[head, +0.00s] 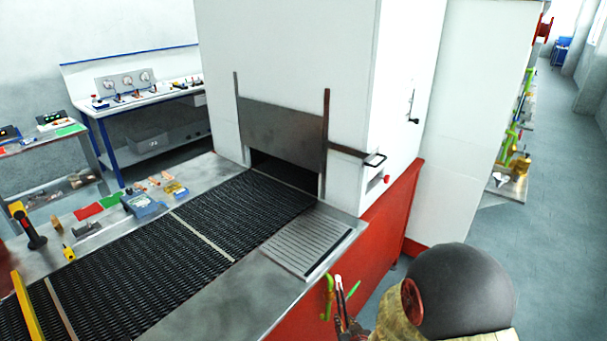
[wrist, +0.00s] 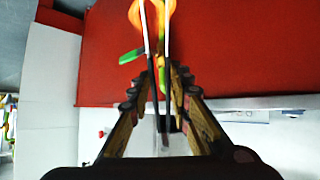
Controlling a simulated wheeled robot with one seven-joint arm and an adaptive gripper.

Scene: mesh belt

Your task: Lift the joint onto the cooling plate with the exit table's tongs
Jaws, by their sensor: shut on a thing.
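The tongs (wrist: 148,35) show in the wrist view as two thin dark-and-pale legs running between the fingers of my gripper (wrist: 162,75). My gripper is shut on them, in front of the red side panel. In the head view my gripper (head: 343,312) is low at the right, beside the exit table's red side, partly hidden by my arm. Green pieces show beside the tongs; I cannot tell whether they belong to them. The ribbed grey cooling plate (head: 308,243) lies on the table right of the belt. I cannot make out the joint on the belt or plate.
The dark mesh belt (head: 175,250) runs out of the furnace opening (head: 280,172). A handle bar (head: 374,160) sticks out right of it. Small tools and a blue device (head: 142,204) lie beyond the belt. A yellow bar (head: 24,309) crosses it at lower left.

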